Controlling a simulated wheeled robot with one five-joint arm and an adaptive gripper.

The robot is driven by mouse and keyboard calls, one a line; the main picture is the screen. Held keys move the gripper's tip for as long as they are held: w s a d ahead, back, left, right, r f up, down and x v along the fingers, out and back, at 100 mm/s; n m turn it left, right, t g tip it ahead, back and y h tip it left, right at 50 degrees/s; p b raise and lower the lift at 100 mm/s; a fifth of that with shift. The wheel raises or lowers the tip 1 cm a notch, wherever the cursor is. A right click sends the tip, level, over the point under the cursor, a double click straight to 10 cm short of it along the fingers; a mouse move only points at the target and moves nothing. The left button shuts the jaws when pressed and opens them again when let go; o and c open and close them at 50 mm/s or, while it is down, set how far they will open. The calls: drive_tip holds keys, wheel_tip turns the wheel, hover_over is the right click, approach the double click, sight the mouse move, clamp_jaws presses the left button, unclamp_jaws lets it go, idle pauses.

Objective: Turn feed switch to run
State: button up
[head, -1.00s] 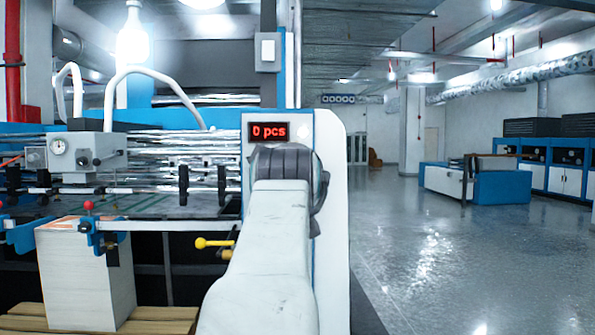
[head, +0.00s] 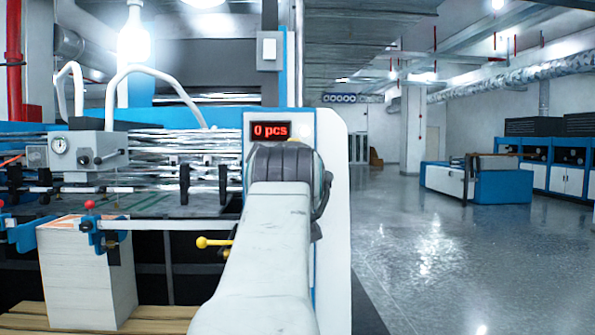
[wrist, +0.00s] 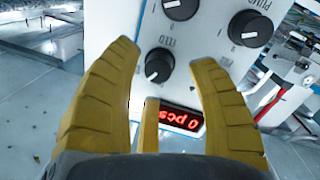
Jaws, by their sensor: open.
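A black round knob (wrist: 159,65) with a white pointer mark is on the light control panel in the wrist view. The label above it seems to read FEED. Its pointer is toward the lower left of the picture; which setting that means I cannot tell. My gripper (wrist: 165,56) is open, with its yellow fingers on either side of the knob in the picture. Contact does not show. In the head view my arm covers the knobs and the gripper.
Two more black knobs, an upper one (wrist: 180,8) and a right one (wrist: 251,28), are close by on the panel. A red counter display (head: 270,131) reads 0 pcs. A paper stack (head: 84,275) stands at left.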

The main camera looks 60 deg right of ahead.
drive_tip(key=v, duration=0.9)
drive_tip(key=shift+s+a, duration=0.15)
drive_tip(key=shift+a, duration=0.2)
drive_tip(key=shift+d, duration=0.1)
